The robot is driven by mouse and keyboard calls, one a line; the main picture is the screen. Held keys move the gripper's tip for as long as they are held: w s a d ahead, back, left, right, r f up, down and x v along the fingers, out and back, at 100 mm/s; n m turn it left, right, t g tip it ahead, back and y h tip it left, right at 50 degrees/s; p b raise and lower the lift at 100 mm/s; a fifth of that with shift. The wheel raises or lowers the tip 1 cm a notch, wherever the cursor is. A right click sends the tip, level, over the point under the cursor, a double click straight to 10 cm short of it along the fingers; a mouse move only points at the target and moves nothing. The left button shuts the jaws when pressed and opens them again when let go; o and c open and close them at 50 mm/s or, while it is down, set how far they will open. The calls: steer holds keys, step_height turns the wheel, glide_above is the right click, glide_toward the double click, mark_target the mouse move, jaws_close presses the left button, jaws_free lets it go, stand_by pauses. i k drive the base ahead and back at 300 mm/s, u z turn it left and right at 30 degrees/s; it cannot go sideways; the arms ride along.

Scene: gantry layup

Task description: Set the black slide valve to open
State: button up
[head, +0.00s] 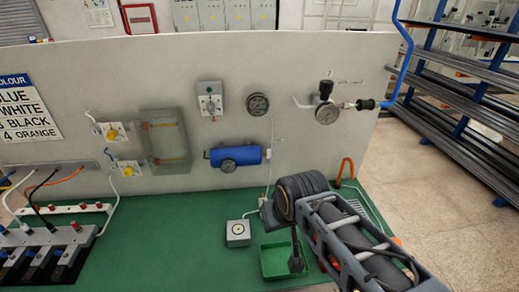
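A small black cylindrical fitting (366,104), which looks like the black slide valve, sits at the right end of the grey panel. It lies in line between a pressure gauge (327,113) and a blue hose (405,58). Its slide position is too small to tell. My arm reaches in from the lower right, and its dark end, my gripper (297,262), points down over a green tray (272,261). It is well below and left of the fitting, apart from it.
The grey panel (60,85) carries a blue cylinder (238,155), a round gauge (257,104) and yellow-knobbed units. A grey box with a round button (238,232) stands on the green bench (170,235). Metal racks (470,75) stand at right. The space before the black fitting looks clear.

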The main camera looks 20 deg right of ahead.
mark_target(370, 105)
steer(key=z, duration=1.35)
